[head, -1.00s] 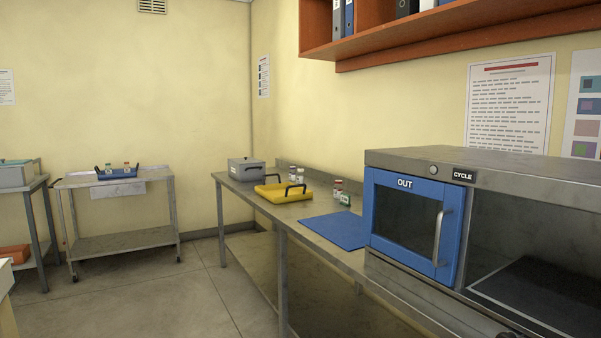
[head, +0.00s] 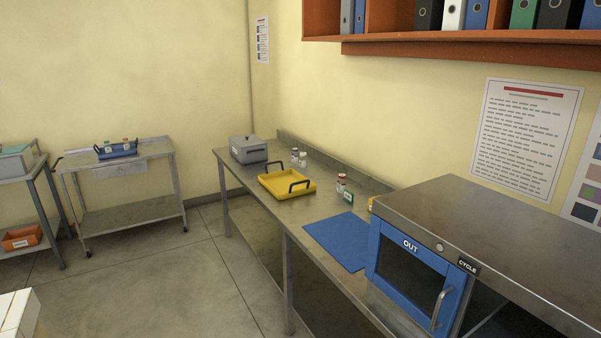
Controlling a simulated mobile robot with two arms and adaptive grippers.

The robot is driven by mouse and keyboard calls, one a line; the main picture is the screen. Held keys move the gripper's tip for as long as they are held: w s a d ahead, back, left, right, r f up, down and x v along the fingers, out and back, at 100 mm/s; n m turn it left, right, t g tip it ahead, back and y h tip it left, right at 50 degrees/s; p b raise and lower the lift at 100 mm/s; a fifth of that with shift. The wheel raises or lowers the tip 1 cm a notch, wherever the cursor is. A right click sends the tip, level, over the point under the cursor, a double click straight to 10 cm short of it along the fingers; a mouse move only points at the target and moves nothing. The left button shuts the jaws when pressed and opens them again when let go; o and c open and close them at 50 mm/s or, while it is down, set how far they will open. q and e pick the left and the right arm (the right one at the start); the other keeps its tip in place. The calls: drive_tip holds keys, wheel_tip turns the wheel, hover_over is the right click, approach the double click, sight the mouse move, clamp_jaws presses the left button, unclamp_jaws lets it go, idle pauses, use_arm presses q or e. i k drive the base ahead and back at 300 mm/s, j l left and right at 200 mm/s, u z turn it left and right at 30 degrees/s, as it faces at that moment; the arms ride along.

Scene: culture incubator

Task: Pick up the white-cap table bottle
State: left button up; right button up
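Two small bottles stand close together on the steel bench behind the yellow tray. The left one (head: 295,156) and the right one (head: 303,159) both look pale, with whitish caps as far as I can tell at this size. A third bottle (head: 341,183), with a reddish cap and white label, stands nearer on the bench, to the right of the tray. Neither of my grippers shows in the head view.
The steel bench (head: 262,208) holds a grey lidded box (head: 248,149), a yellow tray (head: 277,190) with dark handles, a blue mat (head: 340,243) and a small green sign (head: 348,197). A blue-doored incubator (head: 408,270) stands at right. A trolley (head: 130,210) carries a blue tray (head: 117,153). Floor is clear.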

sight(303, 160)
drive_tip(key=i+j+z, duration=0.3)
drive_tip(key=i+j, duration=0.55)
drive_tip(key=i, duration=0.15)
drive_tip(key=i+j+z, duration=0.25)
drive_tip(key=i+j, duration=0.6)
drive_tip(key=j, duration=0.2)
drive_tip(key=i+j+z, duration=0.1)
drive_tip(key=j, duration=0.25)
drive_tip(key=i+j+z, duration=0.1)
drive_tip(key=i+j, duration=0.15)
drive_tip(key=j, duration=0.15)
drive_tip(key=i+j, duration=0.15)
drive_tip(key=j, duration=0.2)
drive_tip(key=i+j+z, duration=0.15)
drive_tip(key=j, duration=0.25)
drive_tip(key=i+j+z, duration=0.1)
drive_tip(key=j, duration=0.3)
drive_tip(key=i+j+z, duration=0.1)
drive_tip(key=j, duration=0.3)
drive_tip(key=i+j, duration=0.2)
drive_tip(key=j, duration=0.25)
drive_tip(key=i+j+z, duration=0.15)
drive_tip(key=j, duration=0.25)
